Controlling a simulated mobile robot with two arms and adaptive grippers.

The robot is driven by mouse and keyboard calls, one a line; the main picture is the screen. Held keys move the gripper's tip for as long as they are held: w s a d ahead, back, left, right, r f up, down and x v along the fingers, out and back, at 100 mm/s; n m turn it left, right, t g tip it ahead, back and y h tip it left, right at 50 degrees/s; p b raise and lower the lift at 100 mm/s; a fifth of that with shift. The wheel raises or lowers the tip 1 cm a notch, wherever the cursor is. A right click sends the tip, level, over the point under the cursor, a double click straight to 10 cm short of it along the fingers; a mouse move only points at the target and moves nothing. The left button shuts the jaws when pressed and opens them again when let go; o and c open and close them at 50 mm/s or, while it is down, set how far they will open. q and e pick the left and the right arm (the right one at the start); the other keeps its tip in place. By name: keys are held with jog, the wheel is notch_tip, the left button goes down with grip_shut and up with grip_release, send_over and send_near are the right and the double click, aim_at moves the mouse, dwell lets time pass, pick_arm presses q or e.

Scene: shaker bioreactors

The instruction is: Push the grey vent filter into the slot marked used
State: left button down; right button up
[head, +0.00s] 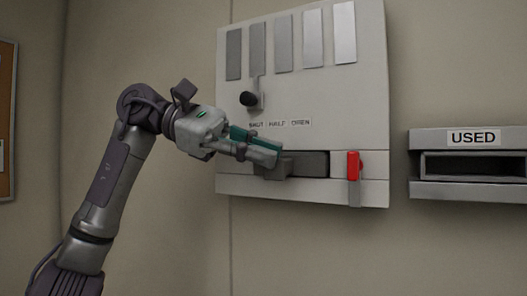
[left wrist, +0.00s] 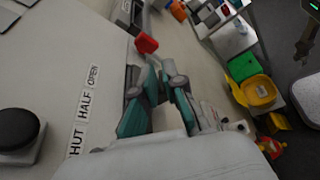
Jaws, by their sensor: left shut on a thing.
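The grey vent filter (head: 306,163) sits in an opening low in the white wall panel, and a darker grey block sticks out at its left end. My left gripper (head: 272,158) reaches in from the left and is shut on the filter at that end. Its teal and grey fingers (left wrist: 158,80) also show in the left wrist view, where they hide most of the filter. The slot marked USED (head: 470,190) is in a separate grey housing on the wall to the right; its opening is dark and looks empty.
A red latch (head: 353,166) stands upright just right of the filter. A black knob (head: 249,99) sits on the panel (head: 345,105) above, over the SHUT, HALF, OPEN labels. A gap of bare wall separates panel and housing. A yellow object (left wrist: 260,90) is off to the right.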

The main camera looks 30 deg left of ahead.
pick_arm(q)
jog(key=shift+s+d+f, duration=0.15)
jog(key=shift+s+f, duration=0.15)
jog(key=shift+f, duration=0.15)
jog(key=shift+s, duration=0.4)
jog(key=shift+s+r, duration=0.15)
jog(key=shift+s, duration=0.4)
jog(key=shift+s+b, duration=0.25)
jog(key=shift+b, duration=0.05)
jog(key=s, duration=0.3)
jog(key=shift+r, duration=0.25)
jog(key=shift+s, duration=0.1)
jog(key=shift+s, duration=0.15)
dwell(0.3)
